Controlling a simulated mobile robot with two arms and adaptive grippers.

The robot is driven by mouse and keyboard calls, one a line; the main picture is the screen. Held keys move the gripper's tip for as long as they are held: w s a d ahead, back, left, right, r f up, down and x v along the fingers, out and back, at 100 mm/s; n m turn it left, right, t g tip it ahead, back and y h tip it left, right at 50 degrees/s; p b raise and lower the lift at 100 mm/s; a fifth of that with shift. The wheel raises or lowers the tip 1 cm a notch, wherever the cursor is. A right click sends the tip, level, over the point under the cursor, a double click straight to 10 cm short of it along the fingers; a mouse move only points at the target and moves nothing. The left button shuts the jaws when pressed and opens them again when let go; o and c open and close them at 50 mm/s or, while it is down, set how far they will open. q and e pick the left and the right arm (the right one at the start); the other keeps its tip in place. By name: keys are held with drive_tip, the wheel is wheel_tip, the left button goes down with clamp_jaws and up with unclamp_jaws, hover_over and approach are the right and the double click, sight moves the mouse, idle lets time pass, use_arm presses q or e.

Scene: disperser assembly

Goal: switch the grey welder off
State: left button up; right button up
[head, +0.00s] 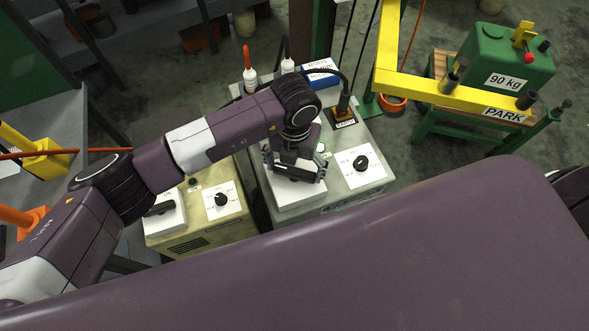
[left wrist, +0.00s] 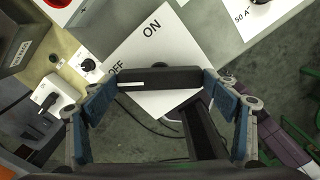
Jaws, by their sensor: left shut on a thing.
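The grey welder (head: 331,190) stands in the middle of the head view, with a white ON/OFF plate and a white dial plate on top. My left gripper (head: 294,172) is over its ON/OFF plate and hides much of it. In the left wrist view my left gripper (left wrist: 160,85) has its blue fingers at the two ends of the black switch handle (left wrist: 165,78), shut on it. The handle lies across the white ON/OFF plate (left wrist: 175,48). Its white-marked end is beside the word OFF; ON is away from it. My right gripper is out of view.
A beige welder (head: 190,232) with its own black switch (head: 159,208) stands close on the left. A yellow beam (head: 440,92) and green 90 kg weight (head: 495,62) are at the right.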

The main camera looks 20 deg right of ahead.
sight(295, 171)
use_arm(q)
drive_tip(key=n+b, duration=0.1)
drive_tip(key=n, duration=0.2)
drive_tip(key=shift+n+b, duration=1)
drive_tip(key=shift+n, duration=1.1)
drive_tip(key=shift+w, duration=0.1)
drive_tip(key=o, duration=1.2)
drive_tip(key=shift+c, duration=0.2)
wheel_tip(295, 171, up, 12)
